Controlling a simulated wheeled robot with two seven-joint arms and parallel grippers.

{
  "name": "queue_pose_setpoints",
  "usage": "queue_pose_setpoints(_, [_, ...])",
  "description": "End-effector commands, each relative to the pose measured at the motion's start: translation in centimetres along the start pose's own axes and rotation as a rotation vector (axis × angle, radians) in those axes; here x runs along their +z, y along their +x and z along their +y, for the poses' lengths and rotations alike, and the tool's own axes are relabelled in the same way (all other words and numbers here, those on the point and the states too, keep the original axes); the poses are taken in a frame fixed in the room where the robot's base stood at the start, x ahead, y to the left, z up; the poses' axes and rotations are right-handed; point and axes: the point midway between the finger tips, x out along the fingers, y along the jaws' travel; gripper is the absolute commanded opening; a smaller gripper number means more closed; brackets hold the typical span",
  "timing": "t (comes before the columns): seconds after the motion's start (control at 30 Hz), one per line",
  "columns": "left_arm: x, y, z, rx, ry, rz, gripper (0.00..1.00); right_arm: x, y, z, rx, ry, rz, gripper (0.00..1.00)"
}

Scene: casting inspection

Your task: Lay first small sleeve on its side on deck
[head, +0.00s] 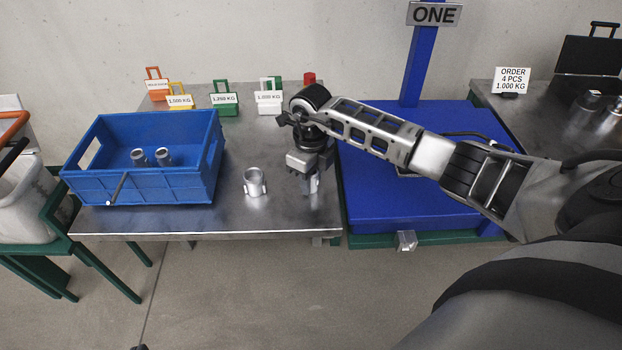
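A small silver sleeve (255,182) stands upright on the steel table (200,222), to the left of my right gripper. My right gripper (311,176) points down over the table's right part, beside the blue platform. A small silver piece (313,184) shows at its fingertips and looks like another sleeve. The gripper partly hides it, and I cannot tell whether the fingers are closed on it. Two more sleeves (138,157) (163,155) are inside the blue crate. My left gripper is not in view.
The blue crate (150,190) fills the table's left. The table's front middle is clear.

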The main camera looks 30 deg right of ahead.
Motion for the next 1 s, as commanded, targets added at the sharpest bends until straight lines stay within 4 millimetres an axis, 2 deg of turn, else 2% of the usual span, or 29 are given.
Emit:
queue_pose_setpoints(0.33, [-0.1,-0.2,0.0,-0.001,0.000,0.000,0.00,0.1,-0.8,-0.1,-0.002,0.000,-0.003,0.03])
queue_pose_setpoints(0.53, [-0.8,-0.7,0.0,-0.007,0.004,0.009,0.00,0.1,-3.6,-0.1,-0.003,-0.001,-0.003,0.03])
queue_pose_setpoints(0.8, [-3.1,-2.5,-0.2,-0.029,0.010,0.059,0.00,-5.3,-9.7,0.8,-0.007,-0.002,0.000,0.03])
queue_pose_setpoints(1.0, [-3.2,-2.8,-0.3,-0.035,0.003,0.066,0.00,-10.3,-11.4,1.7,-0.005,-0.001,0.005,0.03])
